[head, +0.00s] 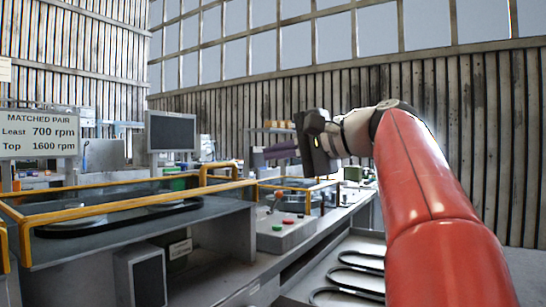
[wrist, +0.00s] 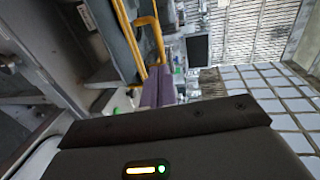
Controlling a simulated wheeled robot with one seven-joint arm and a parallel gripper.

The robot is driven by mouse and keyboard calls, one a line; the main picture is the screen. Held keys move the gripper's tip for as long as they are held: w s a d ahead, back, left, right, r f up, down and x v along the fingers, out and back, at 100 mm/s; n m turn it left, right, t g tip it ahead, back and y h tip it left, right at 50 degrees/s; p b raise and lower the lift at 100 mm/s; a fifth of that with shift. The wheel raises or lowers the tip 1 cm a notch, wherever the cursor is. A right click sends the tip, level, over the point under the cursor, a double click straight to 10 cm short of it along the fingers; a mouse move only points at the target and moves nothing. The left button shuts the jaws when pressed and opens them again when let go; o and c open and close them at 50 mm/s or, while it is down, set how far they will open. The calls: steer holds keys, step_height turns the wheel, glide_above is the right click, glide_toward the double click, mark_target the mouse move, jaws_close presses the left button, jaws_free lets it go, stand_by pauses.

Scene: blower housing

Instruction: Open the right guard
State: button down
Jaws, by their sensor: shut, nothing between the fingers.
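The right guard (head: 298,183) is a yellow-framed clear cover on the bench right of centre in the head view. It looks lowered. A larger left guard (head: 115,208) with the same yellow frame covers the near bench over a dark belt loop. My gripper (head: 268,152) has purple-grey fingers and is shut and empty. It appears above and in front of the right guard's far side, and I cannot tell whether it touches. In the wrist view my gripper (wrist: 160,72) is beside a yellow frame (wrist: 146,24); which guard this is, I cannot tell.
A sign (head: 39,133) reads "Matched pair, least 700 rpm, top 1600 rpm". A monitor (head: 171,131) stands behind. Dark belt loops lie on a lower tray (head: 350,245) at right.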

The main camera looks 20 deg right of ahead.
mark_target(220, 164)
steer(key=x, duration=1.1)
steer(key=shift+w+a+f, duration=0.1)
steer(key=shift+a, duration=0.15)
